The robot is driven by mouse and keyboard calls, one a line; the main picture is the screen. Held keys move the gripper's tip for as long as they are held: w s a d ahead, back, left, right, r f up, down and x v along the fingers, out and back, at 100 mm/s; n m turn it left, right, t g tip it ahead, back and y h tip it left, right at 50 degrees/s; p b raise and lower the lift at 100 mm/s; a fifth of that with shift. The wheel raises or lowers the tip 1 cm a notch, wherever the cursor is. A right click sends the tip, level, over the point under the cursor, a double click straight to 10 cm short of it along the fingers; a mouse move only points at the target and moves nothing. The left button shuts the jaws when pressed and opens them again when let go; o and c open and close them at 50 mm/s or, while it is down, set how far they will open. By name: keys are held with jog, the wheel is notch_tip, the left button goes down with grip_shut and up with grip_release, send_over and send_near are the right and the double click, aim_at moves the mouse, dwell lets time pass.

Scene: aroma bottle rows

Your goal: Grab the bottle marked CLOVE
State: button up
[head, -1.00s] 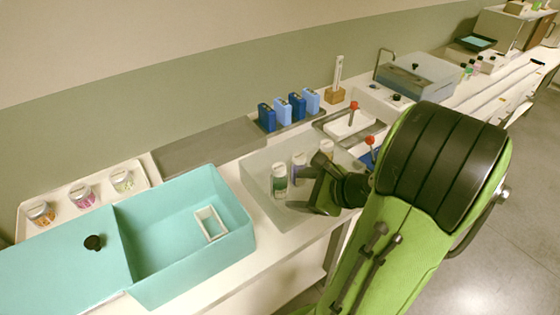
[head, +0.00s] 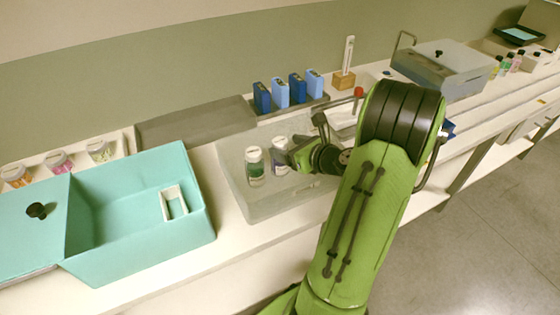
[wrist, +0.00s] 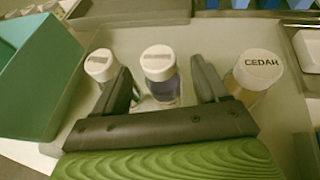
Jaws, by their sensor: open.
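Three white-capped bottles stand in a row in a pale, translucent tray (head: 262,207). In the wrist view, the left bottle (wrist: 100,66) and the middle bottle with a purple-blue body (wrist: 162,82) have cap text too blurred to read. The right bottle's cap (wrist: 258,68) seems to read CEDAR. No cap legibly reads CLOVE. The head view shows the green-bodied bottle (head: 255,167) and the purple one (head: 279,158); my arm hides the third. My gripper (wrist: 162,77) is open and empty, its fingers either side of the middle bottle in the picture; whether they reach around it is unclear.
A teal box (head: 140,262) with a small white frame inside stands left of the tray. A shallow tray with several jars (head: 100,151) is at far left. A grey lidded box (head: 440,72) is at right.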

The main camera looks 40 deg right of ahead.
aim_at(276, 142)
jog(key=b+x, duration=0.1)
jog(key=x, duration=0.4)
jog(key=shift+w+f+b, duration=0.1)
jog(key=shift+w+b, duration=0.2)
jog(key=shift+w, duration=0.05)
jog(key=shift+s, duration=0.1)
jog(key=c, duration=1.2)
